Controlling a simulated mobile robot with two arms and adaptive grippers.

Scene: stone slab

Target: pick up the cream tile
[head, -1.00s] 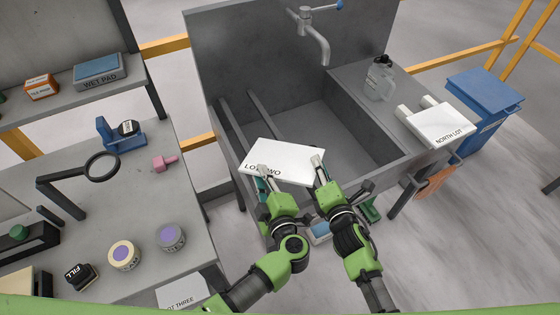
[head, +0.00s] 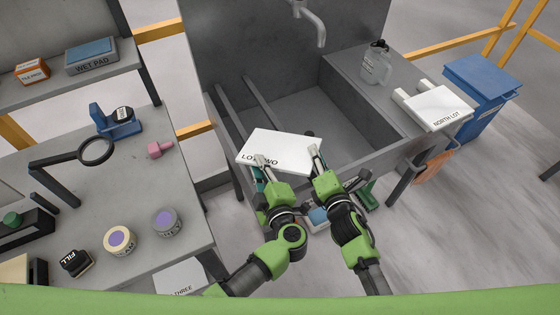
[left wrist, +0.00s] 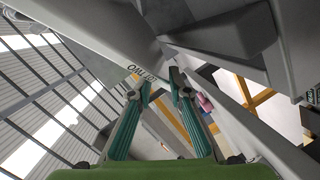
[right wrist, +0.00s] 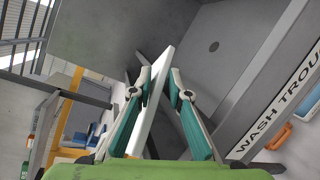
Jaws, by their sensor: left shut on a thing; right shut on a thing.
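A white slab lettered LOT TWO (head: 285,146) is held flat over the near left part of the wash trough. It shows edge-on in the right wrist view (right wrist: 158,95) and close up in the left wrist view (left wrist: 112,42). My left gripper (head: 260,162) is shut on its near left edge, covering part of the lettering. My right gripper (head: 315,152) is shut on its near right edge. A cream-coloured block (head: 14,270) lies on the bench at the far lower left, cut off by the picture edge. I cannot tell whether it is a tile.
The grey trough (head: 335,125) has rails at its left and a tap (head: 312,22) above. A NORTH LOT slab (head: 437,107) rests on the right ledge near a clear bottle (head: 377,62).

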